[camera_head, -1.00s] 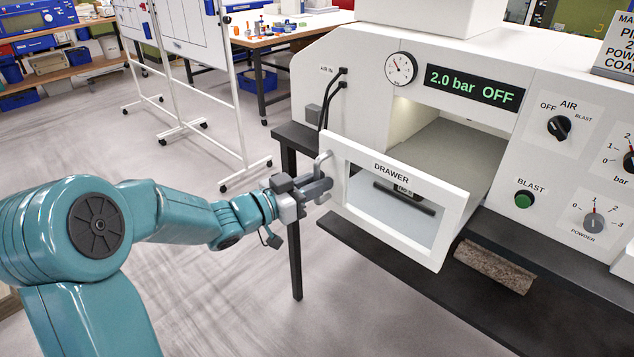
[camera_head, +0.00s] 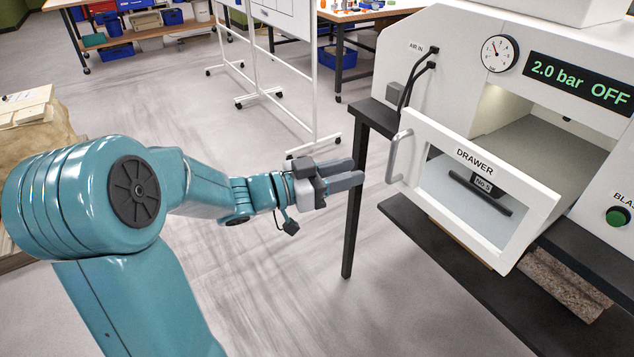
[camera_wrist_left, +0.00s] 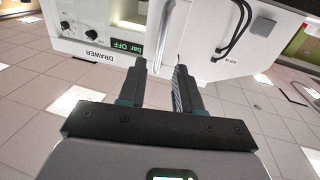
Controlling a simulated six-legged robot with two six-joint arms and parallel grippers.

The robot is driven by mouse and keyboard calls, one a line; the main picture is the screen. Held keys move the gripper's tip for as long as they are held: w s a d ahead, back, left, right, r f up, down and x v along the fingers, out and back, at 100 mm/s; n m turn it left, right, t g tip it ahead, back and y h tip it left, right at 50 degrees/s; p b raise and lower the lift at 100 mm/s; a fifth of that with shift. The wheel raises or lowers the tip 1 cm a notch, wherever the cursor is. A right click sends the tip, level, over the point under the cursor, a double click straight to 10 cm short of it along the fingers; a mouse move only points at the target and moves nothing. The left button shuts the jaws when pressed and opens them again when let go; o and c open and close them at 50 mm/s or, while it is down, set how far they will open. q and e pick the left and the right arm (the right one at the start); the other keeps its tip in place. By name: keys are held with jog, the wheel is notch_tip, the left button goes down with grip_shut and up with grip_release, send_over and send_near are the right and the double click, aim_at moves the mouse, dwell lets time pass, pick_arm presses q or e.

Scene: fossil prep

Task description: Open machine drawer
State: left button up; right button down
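The white machine drawer (camera_head: 535,203) stands pulled out from the machine, its windowed front marked DRAWER. A dark bar-shaped item with a No 5 tag (camera_head: 482,186) shows through the window. The drawer's grey handle (camera_head: 393,157) is on the left part of its front; it also shows in the left wrist view (camera_wrist_left: 162,32). My left gripper (camera_head: 358,172) is left of the handle and apart from it. Its two fingers are parted with nothing between them, also in the left wrist view (camera_wrist_left: 160,78). My right gripper is not in view.
The white machine (camera_head: 462,42) has a gauge (camera_head: 499,53), a display reading 2.0 bar OFF and a green button (camera_head: 617,216). It stands on a dark bench (camera_head: 420,225). A brown block (camera_head: 565,285) lies below the drawer. The floor left of the bench is clear; a whiteboard stand is behind.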

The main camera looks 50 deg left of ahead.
pick_arm(q)
jog(key=v, duration=0.6)
jog(key=shift+s, duration=0.15)
